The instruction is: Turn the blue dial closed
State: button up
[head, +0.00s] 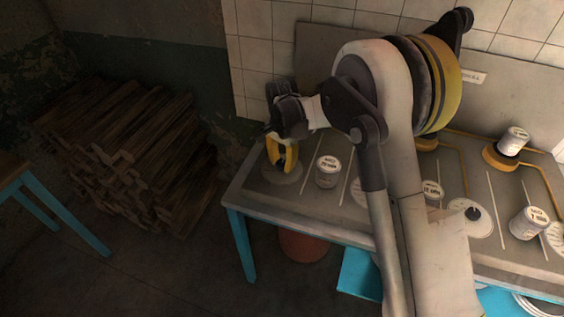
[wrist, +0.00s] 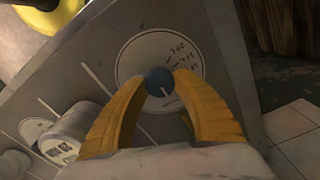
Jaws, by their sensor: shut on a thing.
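The blue dial (wrist: 158,80) shows in the wrist view, in the middle of a round white label (wrist: 137,56) with handwriting on it. A short pale mark on the dial points toward the lower right of the picture. My gripper (wrist: 160,86) has its two yellow fingers on either side of the dial, with their tips closed on it. In the head view my gripper (head: 283,158) is low at the left end of the worktop (head: 266,196), over a pale round label. The dial is hidden behind the fingers there.
A white can (head: 327,173) stands just right of my gripper, and more cans (head: 528,223) stand farther right. Another can (head: 515,138) sits on a yellow ring burner (head: 497,157). A tiled wall (head: 262,62) is behind. A wood pile (head: 130,150) lies left of the worktop.

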aim_at(282, 163)
jog(key=shift+m, duration=0.3)
jog(key=o, duration=1.2)
jog(key=shift+o, duration=0.2)
jog(key=shift+r, duration=0.1)
notch_tip(282, 163, up, 12)
